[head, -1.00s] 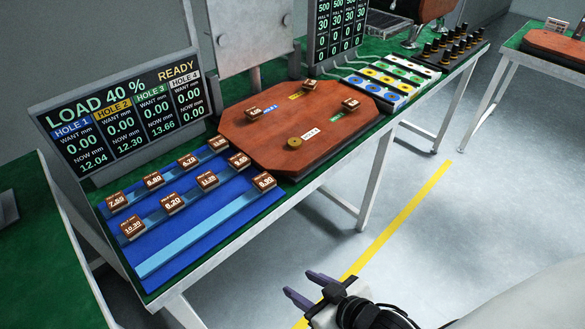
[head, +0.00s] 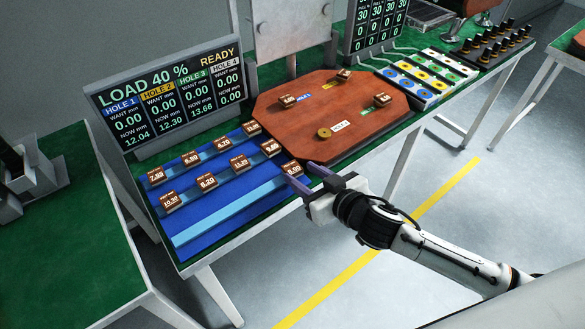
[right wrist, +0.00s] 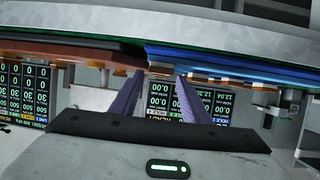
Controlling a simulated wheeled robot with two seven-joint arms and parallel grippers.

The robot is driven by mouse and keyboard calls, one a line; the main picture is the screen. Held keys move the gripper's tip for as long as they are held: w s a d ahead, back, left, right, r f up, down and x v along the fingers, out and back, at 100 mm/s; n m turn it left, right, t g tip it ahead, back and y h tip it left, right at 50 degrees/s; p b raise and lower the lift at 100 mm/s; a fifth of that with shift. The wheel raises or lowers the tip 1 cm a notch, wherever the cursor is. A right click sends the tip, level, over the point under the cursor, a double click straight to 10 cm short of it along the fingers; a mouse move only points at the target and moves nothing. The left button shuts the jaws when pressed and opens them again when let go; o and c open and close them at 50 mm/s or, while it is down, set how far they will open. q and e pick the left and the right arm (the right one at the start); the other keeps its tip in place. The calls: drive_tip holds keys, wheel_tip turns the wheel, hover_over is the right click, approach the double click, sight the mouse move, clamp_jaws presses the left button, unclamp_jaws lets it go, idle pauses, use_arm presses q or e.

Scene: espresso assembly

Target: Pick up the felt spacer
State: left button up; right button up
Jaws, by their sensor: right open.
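Several small brown blocks with white number labels stand in rows on a blue stepped rack (head: 225,210). The nearest block (head: 293,169) sits at the right end of the front step, partly hidden by my right gripper (head: 299,171). That gripper is open and empty, its purple fingers at the rack's front right corner. My left gripper is out of view.
A brown octagonal board (head: 325,105) beside the rack carries several brown blocks and a brass disc (head: 324,132). A display (head: 170,95) stands behind the rack. Trays of coloured discs (head: 425,75) lie farther right. Open floor is in front.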

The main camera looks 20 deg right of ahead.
sight(293, 168)
drive_tip(key=x, duration=0.3)
drive_tip(key=shift+w+a+f, duration=0.1)
drive_tip(key=shift+w+f, duration=0.05)
drive_tip(key=shift+w, duration=0.05)
drive_tip(key=c, duration=0.8)
